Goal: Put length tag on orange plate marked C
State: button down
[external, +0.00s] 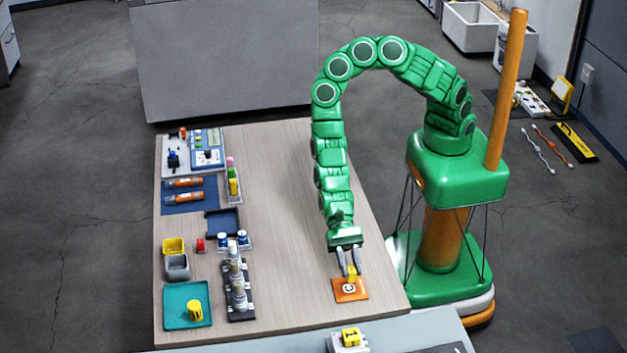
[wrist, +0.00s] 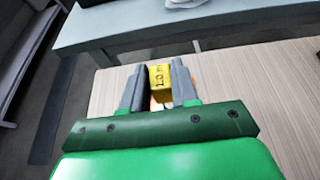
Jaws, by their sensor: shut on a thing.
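My gripper (external: 348,270) is shut on a yellow tag (external: 352,274) at the right side of the table. In the wrist view the tag (wrist: 161,82), with dark lettering too small to read surely, is between the two grey fingers (wrist: 157,88). The orange plate (external: 338,295) lies flat on the table, with a white round mark that looks like a C. The tag is over or at the plate's far part; I cannot tell if they touch.
A dark rack (external: 240,314) of grey cylinders, a teal tray (external: 172,317) with a yellow piece (external: 195,310), and small bins (external: 177,266) stand at left. Another yellow block (external: 350,337) sits on a nearby bench (external: 410,332). The table's middle is clear.

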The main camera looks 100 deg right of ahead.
aim_at(349, 271)
jog(key=shift+f, duration=1.9)
jog(key=shift+f, duration=0.1)
jog(key=c, duration=0.9)
grip_release()
jog(key=shift+o, duration=0.2)
jog(key=shift+r, duration=0.2)
jog(key=shift+v, duration=6)
jog(key=shift+r, duration=0.1)
